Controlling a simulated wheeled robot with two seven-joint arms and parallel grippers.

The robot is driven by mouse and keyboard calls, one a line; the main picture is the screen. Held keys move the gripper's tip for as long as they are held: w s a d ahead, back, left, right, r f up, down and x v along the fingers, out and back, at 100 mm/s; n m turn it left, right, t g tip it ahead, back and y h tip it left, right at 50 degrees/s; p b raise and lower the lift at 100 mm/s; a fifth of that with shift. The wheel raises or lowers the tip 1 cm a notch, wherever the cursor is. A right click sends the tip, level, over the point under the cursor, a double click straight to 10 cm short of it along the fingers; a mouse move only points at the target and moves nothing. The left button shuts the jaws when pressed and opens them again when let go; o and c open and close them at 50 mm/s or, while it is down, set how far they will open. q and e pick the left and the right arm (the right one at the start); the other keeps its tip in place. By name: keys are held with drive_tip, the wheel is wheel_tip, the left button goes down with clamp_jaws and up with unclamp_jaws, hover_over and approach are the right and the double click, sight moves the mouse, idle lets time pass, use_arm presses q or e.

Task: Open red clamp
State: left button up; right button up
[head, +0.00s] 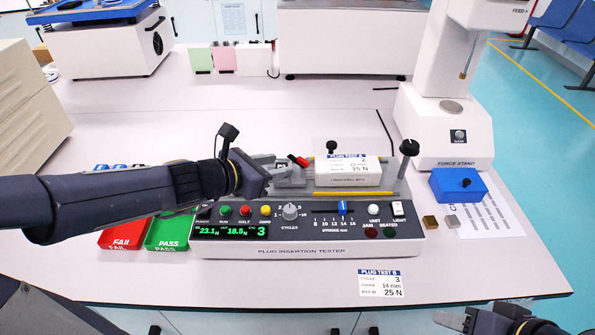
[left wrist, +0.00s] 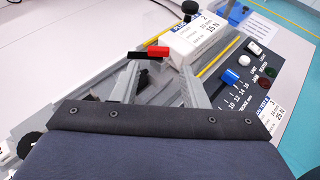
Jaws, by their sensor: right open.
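The red clamp handle (head: 298,161) sits on the plug insertion tester (head: 300,250), at the left end of the white block. It has a red part and a black part in the left wrist view (left wrist: 158,51). My left gripper (head: 280,168) reaches in from the left, just beside the handle. In the left wrist view its two fingers (left wrist: 157,72) are spread, with the handle just beyond the gap between their tips; I cannot tell whether they touch it. My right gripper (head: 485,322) is open at the bottom right edge, partly cut off.
A white block labelled Plug Test A (head: 347,172) lies right of the clamp. A black-knobbed lever (head: 408,150) stands at its right. Red FAIL (head: 122,236) and green PASS (head: 168,233) trays lie left. A blue block (head: 459,187) sits right. The front table strip is mostly clear.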

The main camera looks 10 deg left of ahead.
sight(303, 159)
use_arm(q)
drive_tip(key=shift+w+d+f, duration=0.1)
drive_tip(key=shift+w+f, duration=0.2)
drive_tip(key=b+x, duration=0.2)
drive_tip(key=x, duration=0.4)
drive_tip(key=shift+w+d, duration=0.1)
drive_tip(key=shift+w+d+b, duration=0.3)
drive_tip(key=shift+w+b, duration=0.05)
drive_tip(key=shift+w, duration=0.05)
